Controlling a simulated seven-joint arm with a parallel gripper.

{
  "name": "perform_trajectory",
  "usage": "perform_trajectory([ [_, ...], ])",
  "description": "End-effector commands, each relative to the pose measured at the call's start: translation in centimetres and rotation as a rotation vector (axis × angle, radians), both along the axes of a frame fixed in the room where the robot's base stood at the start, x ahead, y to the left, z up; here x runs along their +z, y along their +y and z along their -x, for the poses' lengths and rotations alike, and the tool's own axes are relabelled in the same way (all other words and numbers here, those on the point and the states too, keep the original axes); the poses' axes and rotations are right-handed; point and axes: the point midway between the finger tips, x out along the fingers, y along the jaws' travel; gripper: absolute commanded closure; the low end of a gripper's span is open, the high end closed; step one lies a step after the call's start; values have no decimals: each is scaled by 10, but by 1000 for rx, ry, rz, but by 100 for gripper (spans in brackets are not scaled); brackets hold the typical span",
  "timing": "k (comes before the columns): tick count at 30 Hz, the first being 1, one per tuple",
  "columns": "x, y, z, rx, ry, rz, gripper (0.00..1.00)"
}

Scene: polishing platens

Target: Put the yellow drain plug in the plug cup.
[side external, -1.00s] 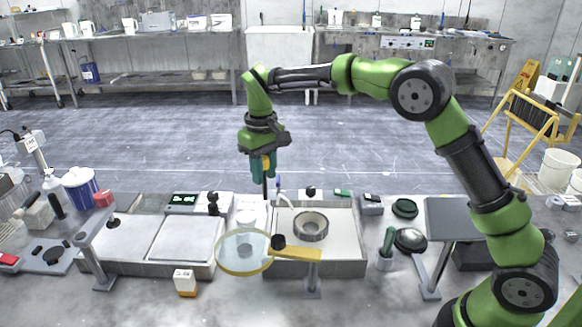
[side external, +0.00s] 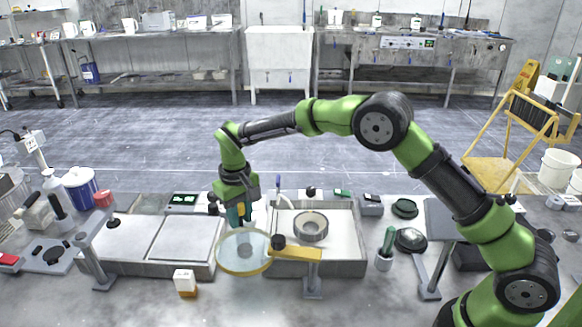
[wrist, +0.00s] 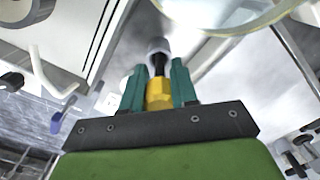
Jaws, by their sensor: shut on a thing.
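My gripper (side external: 238,218) is low over the bench, between the two trays and just behind the round magnifier lens. In the wrist view its teal fingers (wrist: 159,88) are shut on the yellow drain plug (wrist: 159,95), whose dark stem points away from the gripper. A small pale cup (wrist: 158,46), which looks like the plug cup, lies straight beyond the stem. The stem's end overlaps the cup's near edge, and I cannot tell whether it is inside or above it. In the side view the yellow plug (side external: 241,209) shows between the fingers; the cup is hidden there.
The magnifier lens (side external: 243,252) on its yellow arm (side external: 300,253) stands close in front of my gripper. A tray (side external: 345,268) with a grey ring (side external: 310,226) is to the right. A flat two-plate unit (side external: 150,262) is to the left.

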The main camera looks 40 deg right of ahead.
Motion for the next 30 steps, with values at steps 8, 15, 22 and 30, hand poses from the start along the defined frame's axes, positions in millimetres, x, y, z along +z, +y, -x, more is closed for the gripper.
perform_trajectory([
  [8,-1,0,0,0,0,0,100],
  [15,-4,0,0,0,0,0,52],
  [22,-4,0,0,0,0,0,46],
  [30,15,0,-1,1,-4,0,46],
])
